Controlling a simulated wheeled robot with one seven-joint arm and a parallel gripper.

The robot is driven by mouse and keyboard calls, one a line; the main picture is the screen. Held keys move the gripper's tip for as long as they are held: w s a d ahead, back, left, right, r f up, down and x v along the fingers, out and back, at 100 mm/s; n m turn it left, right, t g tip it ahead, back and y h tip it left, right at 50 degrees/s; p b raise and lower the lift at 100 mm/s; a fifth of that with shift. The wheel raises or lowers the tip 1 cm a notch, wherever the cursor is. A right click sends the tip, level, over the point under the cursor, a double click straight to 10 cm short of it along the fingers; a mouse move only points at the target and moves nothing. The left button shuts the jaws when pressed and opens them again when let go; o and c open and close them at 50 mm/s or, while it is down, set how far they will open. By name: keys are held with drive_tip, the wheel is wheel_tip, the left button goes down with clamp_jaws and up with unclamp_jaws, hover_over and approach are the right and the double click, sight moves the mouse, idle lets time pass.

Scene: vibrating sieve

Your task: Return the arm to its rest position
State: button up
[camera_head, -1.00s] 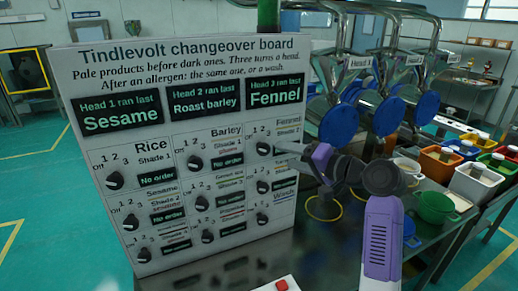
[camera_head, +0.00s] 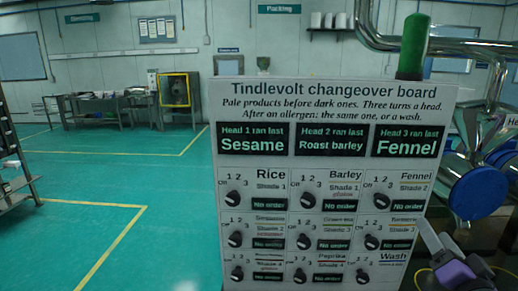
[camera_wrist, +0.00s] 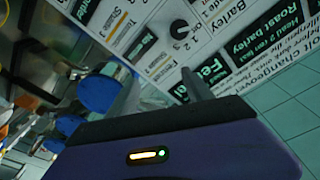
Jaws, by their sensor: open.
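My arm (camera_head: 452,270) shows in purple and grey at the lower right edge of the head view, beside the right edge of the changeover board. In the wrist view my gripper (camera_wrist: 150,80) is open and nothing shows between its fingers. The changeover board (camera_head: 330,98) stands upright in the head view, with rows of black knobs and green-lit displays. The board also shows in the wrist view (camera_wrist: 205,45), tilted and behind the gripper. Most of my arm is out of the head view.
A blue disc-shaped cover (camera_head: 480,194) on a steel machine stands right of the board. A green cylinder (camera_head: 413,45) rises behind the board's top right. The green floor (camera_head: 70,225) at left is open, with a shelf (camera_head: 14,165) at the far left edge.

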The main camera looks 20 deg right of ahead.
drive_tip(key=s+a+f+n+g+y, duration=0.1)
drive_tip(key=s+a+f+n+y, duration=0.1)
drive_tip(key=s+a+f, duration=0.3)
drive_tip(key=s+a+f+n+y+b, duration=0.1)
drive_tip(key=s+a+f+n+y, duration=0.2)
drive_tip(key=s+a, duration=1.1)
drive_tip(key=s+a+f+n+g+y, duration=0.1)
drive_tip(key=s+a+f+n+y, duration=0.1)
drive_tip(key=s+a+f+n, duration=0.4)
drive_tip(key=s+a+f, duration=0.3)
drive_tip(key=s+a, duration=0.1)
drive_tip(key=s, duration=0.2)
drive_tip(key=shift+s+a+f+g+b, duration=0.15)
drive_tip(key=shift+s+a+g+b, duration=0.15)
drive_tip(key=shift+b, duration=0.1)
